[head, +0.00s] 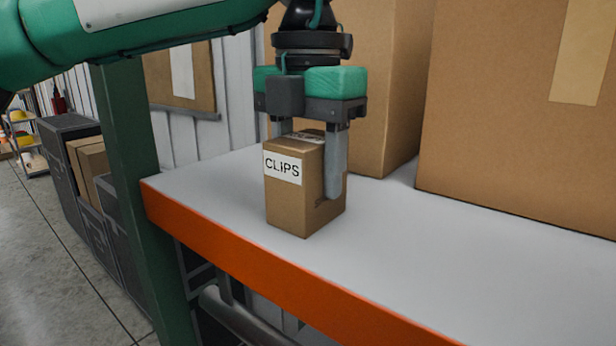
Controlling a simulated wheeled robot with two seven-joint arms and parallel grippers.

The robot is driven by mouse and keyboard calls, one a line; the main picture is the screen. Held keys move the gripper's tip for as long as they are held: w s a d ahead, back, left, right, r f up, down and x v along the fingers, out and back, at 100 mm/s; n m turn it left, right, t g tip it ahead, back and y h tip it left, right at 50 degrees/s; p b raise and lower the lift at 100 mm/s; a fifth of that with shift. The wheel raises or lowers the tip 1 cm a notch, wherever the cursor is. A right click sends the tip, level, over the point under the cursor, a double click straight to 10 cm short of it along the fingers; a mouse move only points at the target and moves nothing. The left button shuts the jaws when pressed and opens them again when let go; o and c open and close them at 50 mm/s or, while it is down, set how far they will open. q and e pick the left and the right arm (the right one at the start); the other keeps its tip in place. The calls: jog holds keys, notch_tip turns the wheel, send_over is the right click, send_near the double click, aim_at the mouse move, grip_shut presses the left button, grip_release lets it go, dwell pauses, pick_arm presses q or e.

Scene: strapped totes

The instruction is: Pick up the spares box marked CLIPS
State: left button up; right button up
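The spares box (290,202) is a small brown carton with a white label reading CLIPS on its front-left face. It stands upright on the light grey shelf top (420,255), close to the orange front edge. My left gripper (306,168) points straight down over it, one finger on each side. The right-hand finger lies against the box's right face, with a dark patch at its tip. The other finger passes behind the box's upper left and its tip is hidden. The gripper looks shut on the box. I see no clear gap under the box. My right gripper is not in view.
Large cartons stand behind on the shelf, one in the middle (395,90) and one at the right (510,150). A green upright post (140,180) stands at the shelf's left end. The shelf top right of the box is clear.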

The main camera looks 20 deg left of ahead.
pick_arm(q)
jog(key=c, duration=0.3)
jog(key=shift+r, duration=0.15)
jog(key=shift+r+b, duration=0.4)
jog(key=shift+r, duration=0.15)
notch_tip(320, 180, up, 8)
jog(key=shift+d+r+b, duration=0.1)
jog(key=shift+b, duration=0.8)
notch_tip(320, 180, up, 10)
jog(key=p, duration=0.4)
jog(key=shift+r, duration=0.2)
